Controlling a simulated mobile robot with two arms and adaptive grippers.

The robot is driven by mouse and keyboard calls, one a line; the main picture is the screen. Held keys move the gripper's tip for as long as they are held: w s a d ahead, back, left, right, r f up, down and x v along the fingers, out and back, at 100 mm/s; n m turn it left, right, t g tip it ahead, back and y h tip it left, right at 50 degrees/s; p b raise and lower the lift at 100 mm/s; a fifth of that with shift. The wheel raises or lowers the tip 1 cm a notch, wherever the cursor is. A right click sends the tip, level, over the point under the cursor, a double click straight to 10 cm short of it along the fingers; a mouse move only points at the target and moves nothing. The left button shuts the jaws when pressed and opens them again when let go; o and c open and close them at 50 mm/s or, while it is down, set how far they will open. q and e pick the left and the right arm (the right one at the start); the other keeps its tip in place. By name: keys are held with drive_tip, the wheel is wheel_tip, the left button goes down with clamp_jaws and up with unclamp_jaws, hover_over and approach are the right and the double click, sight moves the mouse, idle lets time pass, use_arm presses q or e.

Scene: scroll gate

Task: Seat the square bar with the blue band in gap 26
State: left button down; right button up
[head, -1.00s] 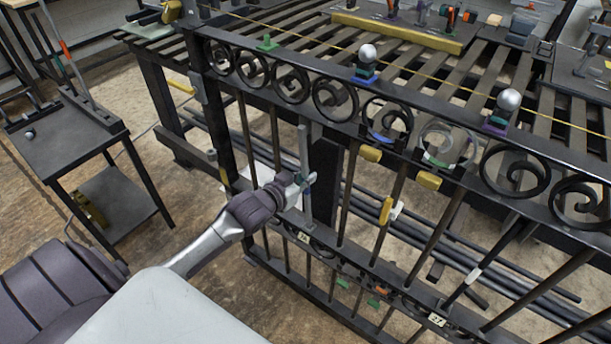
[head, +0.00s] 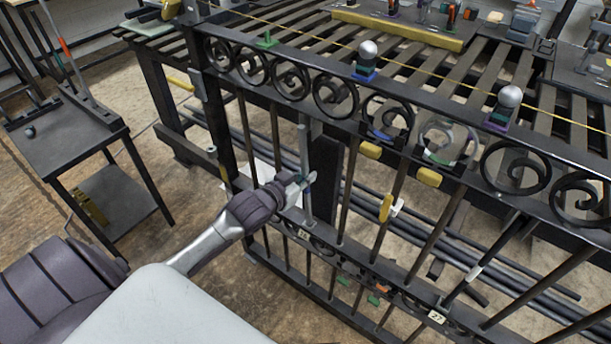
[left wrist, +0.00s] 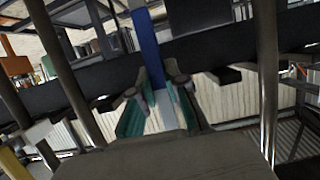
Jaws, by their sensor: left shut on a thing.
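The square bar (head: 304,150) is a light grey upright bar at the gate's scrolled panel. Its blue band (left wrist: 149,48) shows in the left wrist view, just above the fingers. My left gripper (head: 300,182) is shut on the bar; its green-padded fingertips (left wrist: 157,108) press on either side of it in the left wrist view. The bar's lower end is close to the gate's middle rail, near a small white number plate (head: 303,235) that looks like 26. I cannot tell whether either end sits inside the rails.
The black gate (head: 270,76) has dark round bars on both sides of the held bar. Another plate (head: 437,317) reads 27. Yellow blocks (head: 370,150) hang on the gate to the right. A slatted bench (head: 400,62) stands behind, a small dark table (head: 65,148) at left.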

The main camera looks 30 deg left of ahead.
use_arm(q)
drive_tip(key=shift+f+b, duration=0.3)
drive_tip(key=shift+f, duration=0.15)
idle(0.4)
drive_tip(key=shift+w+d+r+g+p, duration=0.1)
drive_tip(key=shift+w+g+p, duration=0.3)
drive_tip(key=shift+w+p, duration=0.8)
idle(0.8)
drive_tip(key=c, duration=1.1)
unclamp_jaws()
drive_tip(key=v, duration=1.2)
